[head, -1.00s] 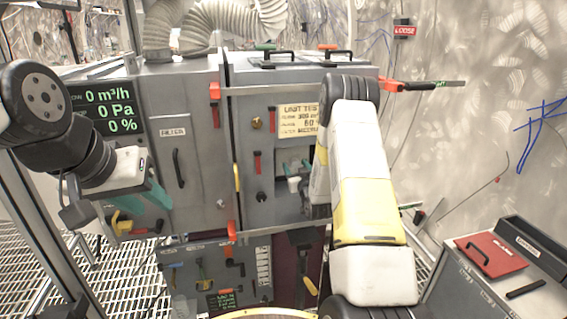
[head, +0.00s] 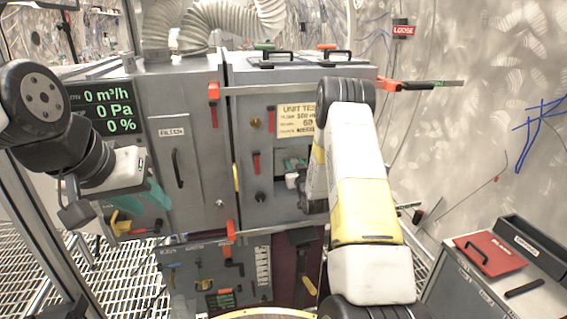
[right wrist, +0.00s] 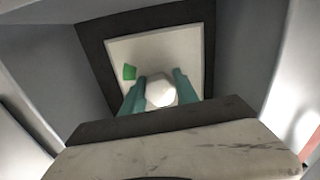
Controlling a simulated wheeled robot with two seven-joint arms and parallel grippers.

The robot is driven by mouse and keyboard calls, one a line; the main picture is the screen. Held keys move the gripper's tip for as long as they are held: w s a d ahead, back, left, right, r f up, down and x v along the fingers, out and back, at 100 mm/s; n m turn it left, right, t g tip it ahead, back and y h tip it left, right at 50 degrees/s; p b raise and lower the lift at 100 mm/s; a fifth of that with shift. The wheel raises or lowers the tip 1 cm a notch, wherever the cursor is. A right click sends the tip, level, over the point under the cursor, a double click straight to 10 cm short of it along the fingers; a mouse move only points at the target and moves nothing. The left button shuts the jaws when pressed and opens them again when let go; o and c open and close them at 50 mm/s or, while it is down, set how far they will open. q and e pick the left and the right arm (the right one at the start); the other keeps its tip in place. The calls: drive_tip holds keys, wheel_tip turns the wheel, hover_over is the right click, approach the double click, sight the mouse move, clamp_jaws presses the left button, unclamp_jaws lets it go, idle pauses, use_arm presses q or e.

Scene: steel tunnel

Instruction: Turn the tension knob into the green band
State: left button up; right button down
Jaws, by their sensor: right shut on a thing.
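The tension knob (right wrist: 161,91) is a pale, faceted knob in the right wrist view, set on a cream plate (right wrist: 122,50) with a dark frame. The green band (right wrist: 129,72) is a small green patch on that plate, left of the knob. The teal fingers of my right gripper (right wrist: 160,88) are shut on the knob, one on each side. No pointer on the knob can be made out. In the head view my right forearm hides most of the knob's place. My left gripper (head: 138,204) is open and empty in front of the cabinet's left side.
The grey cabinet (head: 205,190) fills the middle, with several red and black handles. A display (head: 107,108) reads 0 m³/h, 0 Pa and 0 %. A test card (head: 297,120) is partly covered by my right arm. A grey box with a red plate (head: 490,255) stands at right.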

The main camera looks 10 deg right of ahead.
drive_tip(key=shift+m, duration=0.3)
drive_tip(key=m, duration=0.5)
drive_tip(key=shift+m, duration=0.3)
drive_tip(key=m, duration=0.5)
drive_tip(key=shift+m, duration=0.4)
drive_tip(key=c, duration=0.9)
unclamp_jaws()
drive_tip(key=s, duration=0.8)
drive_tip(key=shift+d, duration=0.1)
